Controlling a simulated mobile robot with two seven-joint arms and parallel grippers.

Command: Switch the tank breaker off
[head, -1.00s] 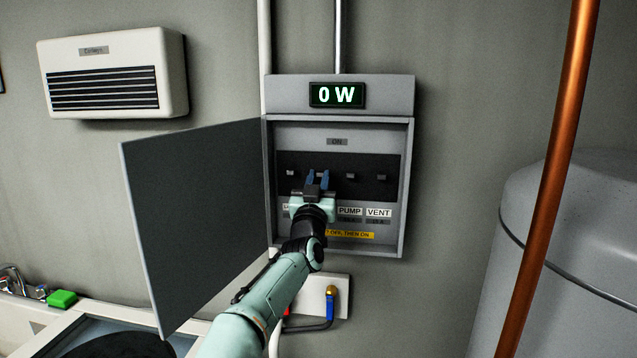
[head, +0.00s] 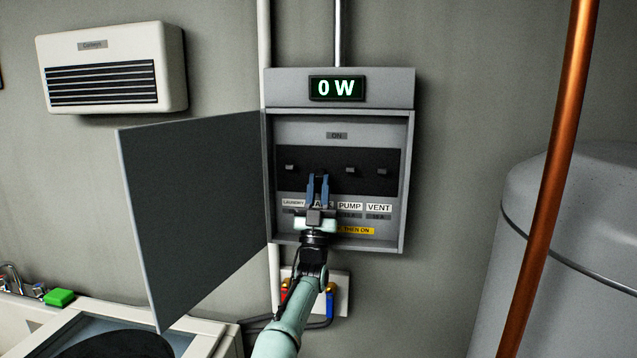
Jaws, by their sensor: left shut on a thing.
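The grey breaker box (head: 408,180) is on the wall with a row of small breaker levers on a dark strip (head: 365,155). My left gripper (head: 318,177) reaches up from below, its blue fingers at the second lever from the left. It is shut on that lever, the tank breaker, which the fingertips mostly hide, so its exact position is hard to tell. The label under it is partly covered by the fingers; the labels beside it read LAUNDRY (head: 293,203), PUMP (head: 350,206) and VENT (head: 378,208). The display (head: 337,88) reads 0 W. My right gripper is out of view.
The box's dark door (head: 195,210) stands open to the left. Neighbouring levers (head: 290,167) and (head: 350,170) sit close on both sides of the fingers. A copper pipe (head: 552,180) and a grey tank (head: 590,240) stand at the right.

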